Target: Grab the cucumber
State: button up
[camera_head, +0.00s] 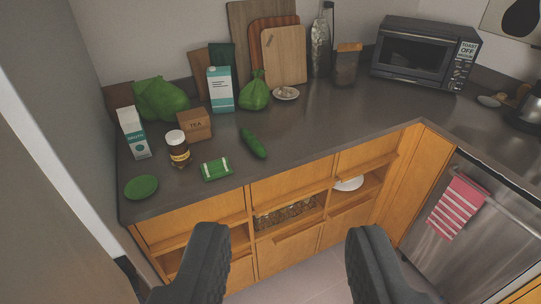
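The cucumber (254,143) is dark green and lies on the grey countertop (310,130), a little back from the front edge. It is tilted in the picture, its upper end to the left. My gripper (288,245) shows at the bottom of the view with its two dark fingers wide apart. It is open, with nothing between the fingers. It is in front of the cabinets and apart from the cucumber, which is higher in the picture.
Left of the cucumber are a green-and-white packet (216,169), a jar (178,148), a tea box (195,125) and a green disc-like item (141,187). Behind it is a green bag (255,92). Counter to its right is clear up to the microwave (424,54). Wooden cabinets (285,195) stand below.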

aim_at(250, 140)
jog(key=z, duration=0.4)
jog(key=k, duration=1)
jog(key=z, duration=0.6)
jog(key=i, duration=2.4)
jog(key=u, duration=1.1)
jog(key=i, duration=0.55)
jog(key=u, duration=0.3)
